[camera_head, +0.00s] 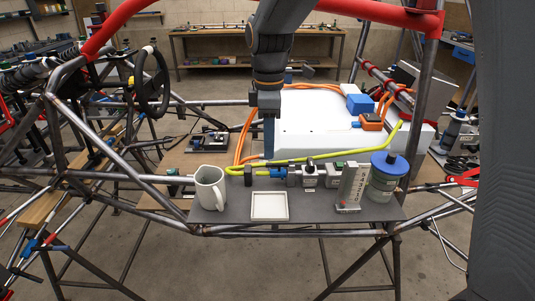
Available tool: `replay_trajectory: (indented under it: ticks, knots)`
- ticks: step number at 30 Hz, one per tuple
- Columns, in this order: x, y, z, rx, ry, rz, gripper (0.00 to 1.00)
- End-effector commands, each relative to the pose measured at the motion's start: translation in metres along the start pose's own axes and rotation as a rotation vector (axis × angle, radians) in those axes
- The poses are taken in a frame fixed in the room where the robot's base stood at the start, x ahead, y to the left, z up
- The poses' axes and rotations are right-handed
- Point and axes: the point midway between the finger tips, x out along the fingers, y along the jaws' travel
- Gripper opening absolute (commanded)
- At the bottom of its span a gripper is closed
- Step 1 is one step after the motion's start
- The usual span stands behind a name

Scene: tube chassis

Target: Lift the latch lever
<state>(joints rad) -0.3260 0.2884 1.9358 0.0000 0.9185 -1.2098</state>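My arm comes down from the top middle, and my gripper (269,138) points down behind the grey shelf (225,217). Its fingers show edge-on as one dark bar, so their opening is hidden. I see nothing clearly held. I cannot tell for sure which part is the latch lever. A small grey fitting with a blue end (278,173) sits at the shelf's back edge, a little below and right of the fingertips. Grey blocks with black knobs (310,172) stand right of it. A black plate with small raised parts (208,142) lies left of my gripper.
A white mug (210,188), a white square tray (269,206), an upright grey block (352,187) and a blue-lidded jar (385,180) stand on the shelf. A yellow-green hose (335,157) and orange cables (243,135) run near my gripper. Chassis tubes surround the area.

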Motion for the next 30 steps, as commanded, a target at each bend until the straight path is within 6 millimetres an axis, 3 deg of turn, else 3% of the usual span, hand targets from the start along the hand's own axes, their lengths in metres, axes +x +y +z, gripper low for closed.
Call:
replay_trajectory:
  ticks: [9,19,20,25,30]
  knots:
    - [0.039,-0.001,0.000,0.000,0.000,-0.001,0.28]
    - [0.044,-0.001,-0.001,-0.001,0.000,0.001,0.28]
    - [0.044,-0.001,-0.001,-0.001,0.000,0.001,0.26]
    - [0.044,-0.001,-0.002,-0.001,0.000,0.001,0.00]
    - [0.043,-0.001,-0.002,-0.001,0.002,0.001,0.00]
